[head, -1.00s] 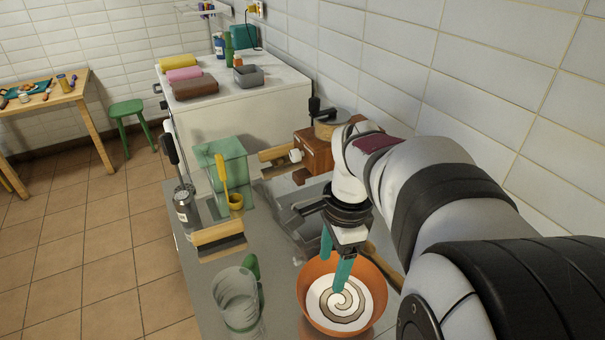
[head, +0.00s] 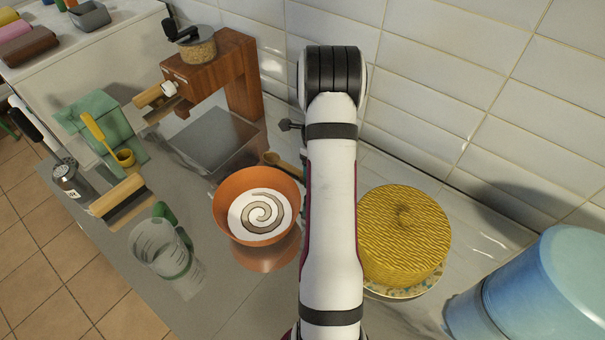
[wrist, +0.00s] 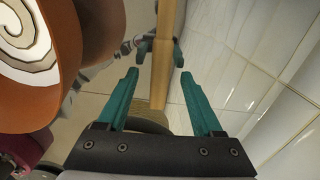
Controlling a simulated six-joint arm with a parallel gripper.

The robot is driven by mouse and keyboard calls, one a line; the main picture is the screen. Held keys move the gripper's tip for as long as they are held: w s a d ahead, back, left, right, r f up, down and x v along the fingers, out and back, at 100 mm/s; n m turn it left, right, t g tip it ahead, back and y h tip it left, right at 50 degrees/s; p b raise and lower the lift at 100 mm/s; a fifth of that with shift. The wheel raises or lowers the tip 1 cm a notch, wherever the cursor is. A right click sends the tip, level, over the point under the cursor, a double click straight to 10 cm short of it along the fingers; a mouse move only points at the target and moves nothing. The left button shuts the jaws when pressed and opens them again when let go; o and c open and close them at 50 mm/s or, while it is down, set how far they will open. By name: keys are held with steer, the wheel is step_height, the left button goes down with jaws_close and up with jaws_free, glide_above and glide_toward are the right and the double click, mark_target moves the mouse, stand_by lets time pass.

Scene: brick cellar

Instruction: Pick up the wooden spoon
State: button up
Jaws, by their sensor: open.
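The wooden spoon (head: 287,164) lies on the shiny grey counter behind the orange bowl, partly hidden by my arm in the head view. In the wrist view its pale handle (wrist: 163,55) runs up the picture, lined up with the gap between my teal fingers. My gripper (wrist: 159,76) is open, with one finger on each side of the handle's line and neither visibly touching it. I cannot tell how far the handle is from the fingertips.
The orange bowl (head: 229,213) with a spiral inside stands close left of my gripper. The tiled wall (wrist: 240,60) is close on the right. A yellow woven lidded item (head: 403,235), a glass jug (head: 155,250) and a wooden stand (head: 240,75) are on the counter.

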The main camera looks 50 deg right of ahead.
steer(key=shift+f, duration=0.8)
jaws_close()
